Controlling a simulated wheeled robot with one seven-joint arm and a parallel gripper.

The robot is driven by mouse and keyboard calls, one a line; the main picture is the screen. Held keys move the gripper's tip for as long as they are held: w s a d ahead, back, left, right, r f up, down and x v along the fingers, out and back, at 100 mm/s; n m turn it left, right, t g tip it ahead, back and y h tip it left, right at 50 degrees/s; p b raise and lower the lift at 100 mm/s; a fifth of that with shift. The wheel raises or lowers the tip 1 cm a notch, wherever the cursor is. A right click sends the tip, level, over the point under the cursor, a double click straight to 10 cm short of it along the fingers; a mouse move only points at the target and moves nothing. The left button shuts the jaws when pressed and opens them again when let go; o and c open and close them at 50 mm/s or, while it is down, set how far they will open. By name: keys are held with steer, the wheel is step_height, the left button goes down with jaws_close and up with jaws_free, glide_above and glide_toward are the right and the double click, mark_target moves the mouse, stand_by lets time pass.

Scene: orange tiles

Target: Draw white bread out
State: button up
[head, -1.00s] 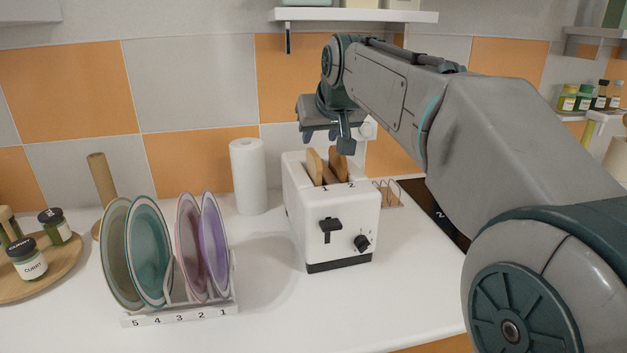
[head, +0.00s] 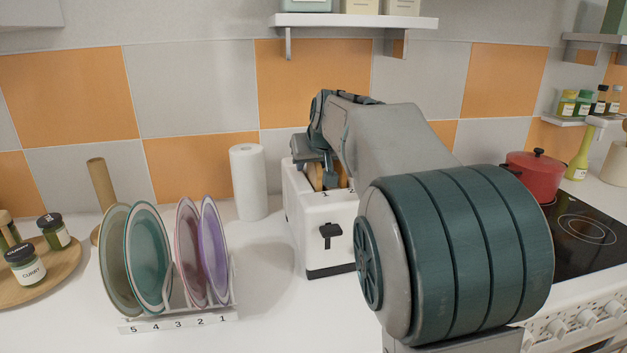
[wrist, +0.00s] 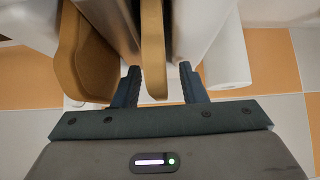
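A white toaster (head: 328,215) stands on the counter, holding two slices of bread upright in slots marked 1 and 2. The slice in slot 1 (head: 315,176) is partly hidden by my gripper; the slice in slot 2 (head: 345,182) is mostly behind my arm. Both look tan-brown. My gripper (wrist: 159,75) is open and lowered at the toaster's top. In the wrist view, one slice (wrist: 153,45) stands between its fingers, with a gap visible on the right side. The other slice (wrist: 84,65) is outside the fingers, to the left.
A plate rack (head: 180,325) with several plates stands left of the toaster, and a paper towel roll (head: 248,182) stands behind. A red pot (head: 535,176) sits on the stove (head: 585,232) at right. A shelf (head: 355,20) hangs above.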

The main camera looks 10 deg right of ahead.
jaws_close()
